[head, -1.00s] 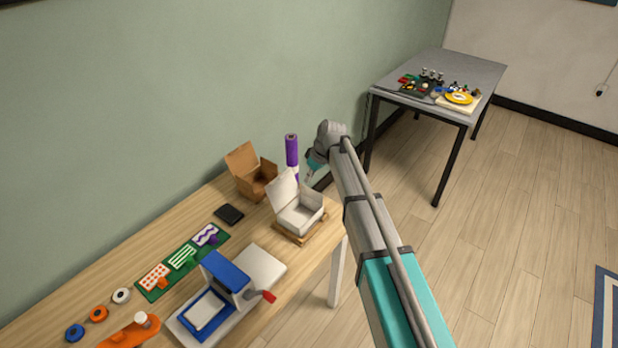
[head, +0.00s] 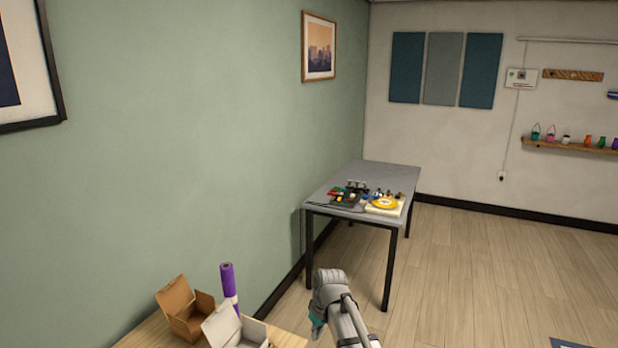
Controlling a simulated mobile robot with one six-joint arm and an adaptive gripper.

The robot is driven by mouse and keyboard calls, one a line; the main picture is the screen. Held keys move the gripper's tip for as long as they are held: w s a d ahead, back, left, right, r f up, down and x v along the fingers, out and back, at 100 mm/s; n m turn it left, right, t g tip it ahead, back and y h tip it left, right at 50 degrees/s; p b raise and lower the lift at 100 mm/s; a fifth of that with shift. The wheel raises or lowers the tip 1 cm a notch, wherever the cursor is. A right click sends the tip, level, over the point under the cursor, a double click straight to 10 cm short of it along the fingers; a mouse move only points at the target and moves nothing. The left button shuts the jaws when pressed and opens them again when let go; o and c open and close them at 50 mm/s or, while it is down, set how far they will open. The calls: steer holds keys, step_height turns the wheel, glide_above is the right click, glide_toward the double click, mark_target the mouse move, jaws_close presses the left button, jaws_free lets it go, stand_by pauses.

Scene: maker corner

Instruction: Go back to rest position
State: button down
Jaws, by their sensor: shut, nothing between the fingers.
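My arm reaches up from the bottom of the head view, a little right of the middle. My gripper (head: 316,325) shows only as a small teal part below the grey wrist, at the right end of the wooden table (head: 146,336). Its fingers are mostly hidden and I see nothing held there. It is apart from the white open box (head: 222,328) to its left.
An open cardboard box (head: 186,312) and a purple roll (head: 228,283) stand near the white box. A grey table (head: 392,175) with small parts and a yellow disc (head: 385,203) stands beyond my arm.

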steer(key=s+d+m+h, duration=0.2)
steer(key=s+d+m, duration=0.4)
steer(key=s+d, duration=0.7)
steer(key=shift+d+f, duration=0.15)
steer(key=shift+d, duration=0.95)
